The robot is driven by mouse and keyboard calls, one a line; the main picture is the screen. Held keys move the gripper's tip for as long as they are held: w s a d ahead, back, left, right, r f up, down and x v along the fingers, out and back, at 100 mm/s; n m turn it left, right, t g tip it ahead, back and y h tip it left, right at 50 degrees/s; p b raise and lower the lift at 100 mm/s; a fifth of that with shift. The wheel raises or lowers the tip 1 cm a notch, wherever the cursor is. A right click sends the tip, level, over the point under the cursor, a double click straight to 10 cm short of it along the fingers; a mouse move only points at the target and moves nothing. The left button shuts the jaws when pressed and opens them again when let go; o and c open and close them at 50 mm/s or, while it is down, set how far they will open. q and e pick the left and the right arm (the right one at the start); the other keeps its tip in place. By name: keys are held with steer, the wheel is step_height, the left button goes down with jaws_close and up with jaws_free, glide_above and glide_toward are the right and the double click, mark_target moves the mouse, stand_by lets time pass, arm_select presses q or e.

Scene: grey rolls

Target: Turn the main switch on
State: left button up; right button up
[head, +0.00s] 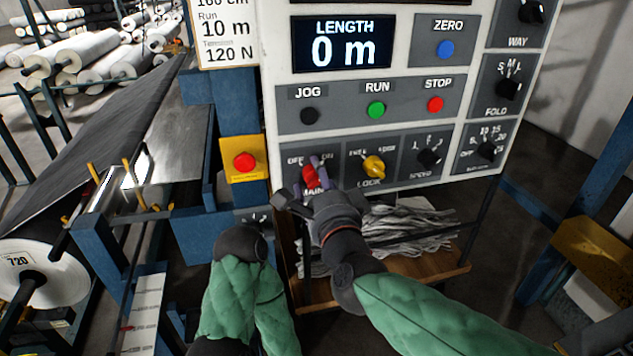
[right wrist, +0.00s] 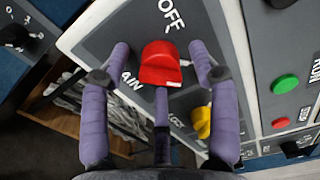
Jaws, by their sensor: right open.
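The main switch is a red knob (head: 310,178) at the lower left of the control panel (head: 345,140), with OFF at its upper left and ON at its upper right. My right gripper (head: 318,185) is at the knob, and its purple fingers partly cover the knob and the labels. In the right wrist view the red knob (right wrist: 160,65) sits between the open fingers of the right gripper (right wrist: 158,75). A gap shows on both sides of the knob. I cannot tell exactly which way the knob points. My left gripper is not in view; only part of that arm shows.
A yellow lock knob (head: 373,167) is just right of the main switch. A red button on a yellow box (head: 244,161) is to its left. Green (head: 376,110) and red (head: 436,104) buttons are above. A wooden shelf (head: 425,268) with grey material is below.

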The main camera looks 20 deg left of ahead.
steer(key=v, duration=1.2)
steer(key=w+d+f+n+g+h+p, duration=0.1)
steer(key=w+d+f+h, duration=0.1)
steer(key=w+f, duration=0.35)
steer(key=w+d+f+n+g+h+p, duration=0.1)
steer(key=w+d+f+n, duration=0.1)
steer(key=f, duration=0.7)
steer(key=w+d+f+n+g+h+p, duration=0.1)
steer(key=w+d+f+g+h, duration=0.15)
steer(key=f, duration=0.55)
steer(key=d+f+n+g+h+p, duration=0.1)
steer(key=d+f, duration=0.3)
steer(key=f, duration=0.4)
steer(key=d+f+n+g+h+p, duration=0.1)
steer(key=d+f+g, duration=0.1)
steer(key=d+f, duration=0.45)
steer(key=s+d+f+n+g+p, duration=0.1)
steer(key=s+d+f+g, duration=0.2)
steer(key=s+f, duration=0.6)
steer(key=s+d+f+n+g+p, duration=0.1)
steer(key=s+d+f+g, duration=0.1)
steer(key=s+f, duration=0.8)
steer(key=shift+d+n+g+y, duration=0.3)
steer(key=shift+d+g+y, duration=0.15)
steer(key=shift+g, duration=0.4)
